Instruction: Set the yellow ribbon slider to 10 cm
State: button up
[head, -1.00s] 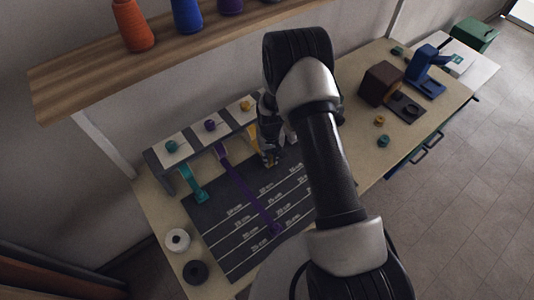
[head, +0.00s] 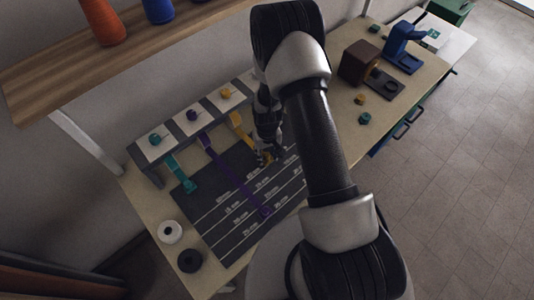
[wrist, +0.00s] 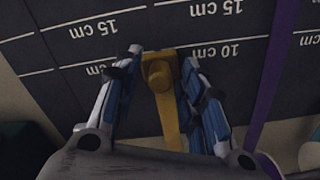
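The yellow ribbon slider (wrist: 162,67) is a flat yellow strip with a round knob near its end, lying on the dark measuring board (wrist: 230,20). In the wrist view its end is about level with the 10 cm line, just beside the "10 cm" label. My gripper (wrist: 162,56) has one fingertip close against each side of the slider's end and appears shut on it. In the head view my gripper (head: 267,155) is low over the board, partly hiding the yellow ribbon (head: 238,123).
A purple ribbon (head: 226,172) extends further out beside it, and a teal ribbon (head: 179,173) is short. White (head: 170,232) and black (head: 190,260) rolls lie at the board's near left. A shelf with spools (head: 104,20) hangs above. A brown block (head: 358,62) stands right.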

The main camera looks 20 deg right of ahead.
notch_tip(320, 180, up, 12)
dwell(0.7)
dwell(0.4)
notch_tip(320, 180, up, 9)
jog(key=t+b, duration=0.1)
jog(key=b, duration=0.1)
send_over(267, 154)
jog(key=s, duration=0.1)
jog(key=s+a+r+t+b, duration=0.1)
jog(key=s+a+r+b, duration=0.1)
jog(key=s+r, duration=0.5)
jog(key=s+r+t+b, duration=0.2)
jog(key=s+r, duration=0.6)
jog(key=s, duration=0.6)
jog(key=shift+s+a+r+t+b, duration=0.2)
jog(key=shift+a+t+b, duration=0.15)
jog(key=shift+b, duration=0.3)
